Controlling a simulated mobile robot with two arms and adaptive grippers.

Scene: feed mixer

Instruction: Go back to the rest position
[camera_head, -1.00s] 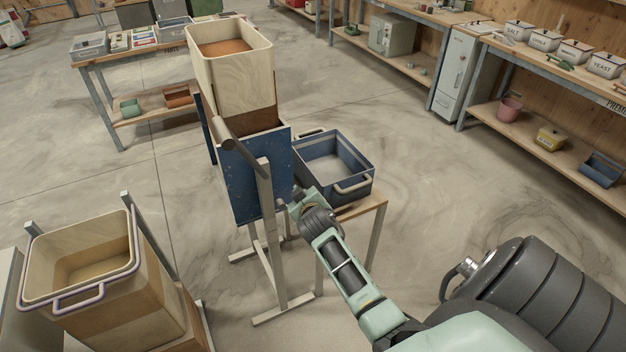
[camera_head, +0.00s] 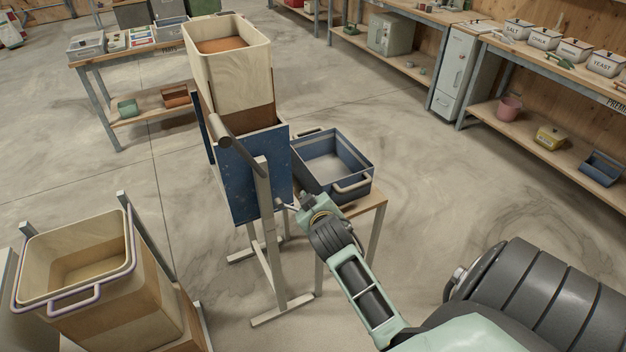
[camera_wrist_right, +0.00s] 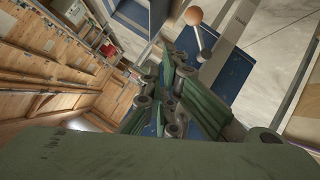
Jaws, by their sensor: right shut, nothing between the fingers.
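My right arm (camera_head: 362,290) comes in from the bottom right of the head view, and its end is beside the feed mixer's blue body (camera_head: 250,180). In the right wrist view my right gripper (camera_wrist_right: 170,95) is shut, with nothing visible between its fingers. A lever with a round wooden knob (camera_wrist_right: 193,16) shows just past the fingers there, apart from them as far as I can tell. In the head view the gripper's fingers are small and hard to make out. My left gripper is not in view.
A cream hopper (camera_head: 238,80) tops the mixer. A blue bin (camera_head: 340,158) stands on a small wooden table (camera_head: 372,206) close to my arm. A cream bin with a handle (camera_head: 130,310) is at lower left. Workbenches (camera_head: 395,62) line the back. The floor at right is clear.

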